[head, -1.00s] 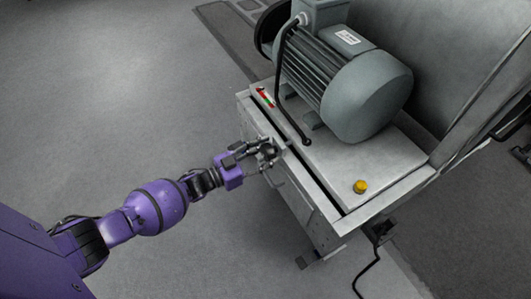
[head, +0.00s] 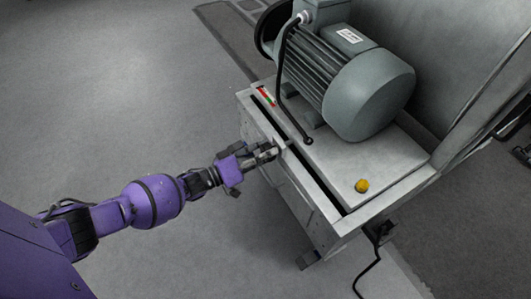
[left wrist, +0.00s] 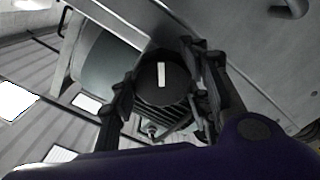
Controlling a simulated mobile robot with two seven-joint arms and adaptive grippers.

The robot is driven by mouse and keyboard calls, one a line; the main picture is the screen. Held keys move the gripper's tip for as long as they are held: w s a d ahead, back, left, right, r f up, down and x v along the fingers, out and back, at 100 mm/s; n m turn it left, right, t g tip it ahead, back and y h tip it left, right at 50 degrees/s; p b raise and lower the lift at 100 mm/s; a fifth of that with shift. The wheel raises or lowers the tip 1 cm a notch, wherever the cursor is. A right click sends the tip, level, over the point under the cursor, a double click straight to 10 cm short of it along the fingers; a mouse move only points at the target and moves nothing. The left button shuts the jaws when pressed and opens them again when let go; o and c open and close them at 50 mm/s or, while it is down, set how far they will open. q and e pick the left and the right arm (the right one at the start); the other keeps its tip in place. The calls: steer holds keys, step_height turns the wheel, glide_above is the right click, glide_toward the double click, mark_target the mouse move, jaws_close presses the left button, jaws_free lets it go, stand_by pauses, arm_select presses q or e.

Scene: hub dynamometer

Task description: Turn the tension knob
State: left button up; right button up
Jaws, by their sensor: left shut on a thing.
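The tension knob (left wrist: 163,82) is a dark round knob with a white pointer line on its face. It shows between the two fingers of my left gripper (left wrist: 161,70) in the left wrist view. The pointer line stands nearly upright in that picture. In the head view, my left gripper (head: 266,152) is at the near side face of the grey machine bench (head: 318,192), and its fingers hide the knob. My left gripper is shut on the knob. My right gripper is in neither view.
A large grey motor (head: 368,95) stands on the bench. A yellow button (head: 361,186) sits on the bench top, and a red and green scale (head: 266,96) lies near its far left corner. A black cable (head: 368,278) trails on the floor. The floor at left is clear.

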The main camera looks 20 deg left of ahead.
arm_select(q)
steer(key=shift+r+n, duration=0.1)
steer(key=shift+n, duration=1.6)
steer(key=shift+w+r, duration=0.1)
steer(key=o, duration=1.1)
steer(key=shift+a, duration=0.1)
steer(key=v, duration=1.2)
